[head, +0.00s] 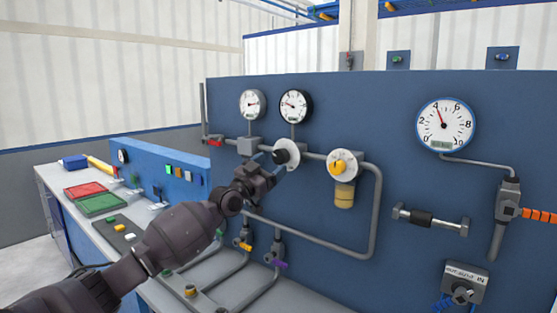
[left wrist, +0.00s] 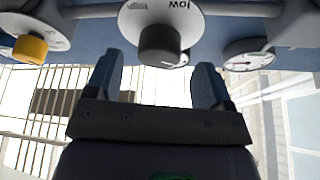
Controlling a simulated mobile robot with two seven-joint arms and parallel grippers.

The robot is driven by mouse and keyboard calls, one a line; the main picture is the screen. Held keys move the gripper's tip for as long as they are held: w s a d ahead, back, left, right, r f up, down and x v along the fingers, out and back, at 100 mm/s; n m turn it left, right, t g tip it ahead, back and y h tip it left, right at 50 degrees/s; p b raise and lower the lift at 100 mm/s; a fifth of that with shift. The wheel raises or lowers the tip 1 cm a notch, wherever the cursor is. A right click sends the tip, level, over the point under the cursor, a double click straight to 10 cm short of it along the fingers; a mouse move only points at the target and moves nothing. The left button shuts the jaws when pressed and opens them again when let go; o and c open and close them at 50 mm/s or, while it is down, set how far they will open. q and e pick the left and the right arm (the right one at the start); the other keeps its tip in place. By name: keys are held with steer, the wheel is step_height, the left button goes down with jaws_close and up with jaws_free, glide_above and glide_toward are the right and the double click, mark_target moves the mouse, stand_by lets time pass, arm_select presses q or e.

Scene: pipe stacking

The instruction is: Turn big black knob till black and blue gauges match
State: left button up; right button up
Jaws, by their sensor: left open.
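The big black knob (head: 281,156) sits on a white dial plate on the blue panel. In the left wrist view the knob (left wrist: 160,43) is centred just beyond my fingertips, with "low" printed on its plate. My left gripper (head: 273,165) is open, its fingers (left wrist: 160,62) spread to either side of the knob's line; I cannot tell whether they touch it. The black-rimmed gauge (head: 295,106) has its needle pointing left and slightly up. The blue-rimmed gauge (head: 447,125) has its needle near 4. My right gripper is out of view.
A grey-rimmed gauge (head: 252,105) hangs left of the black one. A yellow knob (head: 338,167) on another dial is right of the black knob. Grey pipes (head: 376,210) and valves with yellow (head: 245,246) and purple (head: 280,265) handles lie below. Red and green trays (head: 98,204) stand left.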

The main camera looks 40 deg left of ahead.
mark_target(277, 160)
arm_select(q)
steer(key=shift+x, duration=2)
steer(key=c, duration=0.9)
